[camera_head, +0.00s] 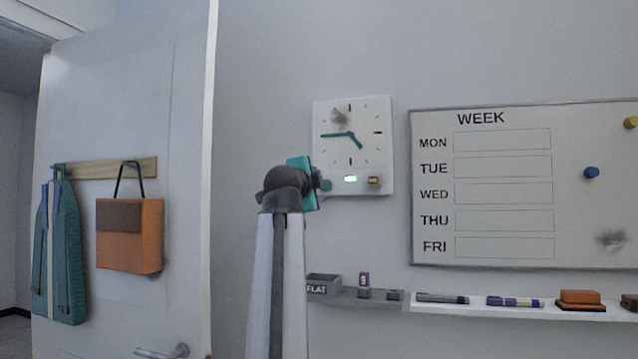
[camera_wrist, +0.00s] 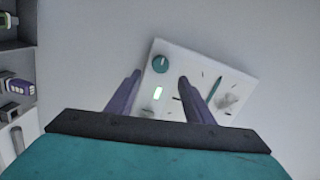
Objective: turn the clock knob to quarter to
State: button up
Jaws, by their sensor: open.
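A white square clock (camera_head: 378,115) hangs on the wall. Its long teal hand points left at the nine mark; the shorter one points down and right. A small window (camera_head: 350,179) under the dial glows green. The round teal knob (camera_head: 326,185) is at the clock's lower left corner, beside my gripper. In the wrist view the knob (camera_wrist: 160,63) shows in the gap between the fingertips of my gripper (camera_wrist: 160,76). The fingers are spread, with visible gaps to the knob. The right finger hides part of the clock face there. Depth between fingertips and knob is hard to judge.
A whiteboard (camera_head: 435,255) hangs right of the clock. Below runs a white ledge (camera_head: 470,311) with markers and an eraser, and a grey box (camera_head: 322,285).

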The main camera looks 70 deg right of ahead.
jog(key=shift+s+a+f+p, duration=0.1)
jog(key=shift+s+a+p, duration=0.1)
jog(key=shift+a+p, duration=1.2)
jog(key=shift+s+a+p, duration=0.15)
jog(key=shift+a+p, duration=1.15)
jog(key=shift+a, duration=0.15)
jog(key=shift+s, duration=0.1)
